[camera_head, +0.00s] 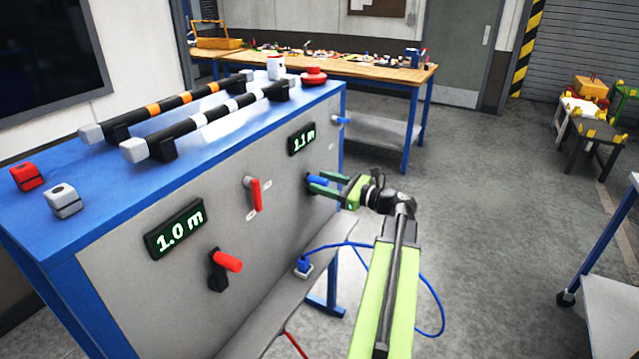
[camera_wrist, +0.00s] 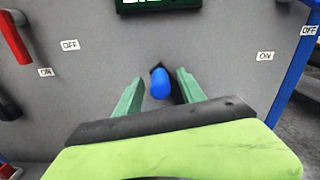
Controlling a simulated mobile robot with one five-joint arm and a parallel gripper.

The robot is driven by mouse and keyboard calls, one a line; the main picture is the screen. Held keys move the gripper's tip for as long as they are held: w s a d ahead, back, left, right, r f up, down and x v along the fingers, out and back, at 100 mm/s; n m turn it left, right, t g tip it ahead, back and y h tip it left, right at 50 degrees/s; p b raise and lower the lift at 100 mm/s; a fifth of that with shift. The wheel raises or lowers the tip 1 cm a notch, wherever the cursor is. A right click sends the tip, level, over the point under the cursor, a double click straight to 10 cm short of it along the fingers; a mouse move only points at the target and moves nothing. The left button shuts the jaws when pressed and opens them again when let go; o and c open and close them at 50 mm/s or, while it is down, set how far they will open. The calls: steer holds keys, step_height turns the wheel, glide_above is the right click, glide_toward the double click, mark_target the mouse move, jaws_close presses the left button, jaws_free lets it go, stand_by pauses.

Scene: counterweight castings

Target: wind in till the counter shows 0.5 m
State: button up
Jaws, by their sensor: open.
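My gripper (camera_head: 312,183) is open, its two green fingers either side of a blue crank handle (camera_head: 318,182) on the grey panel. In the wrist view the blue handle (camera_wrist: 160,84) stands between the open fingers (camera_wrist: 158,78), with gaps on both sides. Above this crank a counter (camera_head: 301,139) reads 1.1 m; only its lower edge (camera_wrist: 158,4) shows in the wrist view. A second counter (camera_head: 175,230) reads 1.0 m, with a red-handled crank (camera_head: 227,261) below it.
A red lever (camera_head: 255,195) sits between the counters, and a blue lever (camera_head: 341,120) at the panel's right end. Two banded bars, with orange (camera_head: 165,106) and white (camera_head: 210,120) bands, lie on the blue bench top. A blue cable (camera_head: 345,244) hangs below my gripper.

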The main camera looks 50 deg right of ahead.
steer(key=shift+w+a, duration=0.1)
steer(key=shift+w, duration=0.45)
steer(key=shift+c, duration=0.5)
jaws_close()
stand_by(0.5)
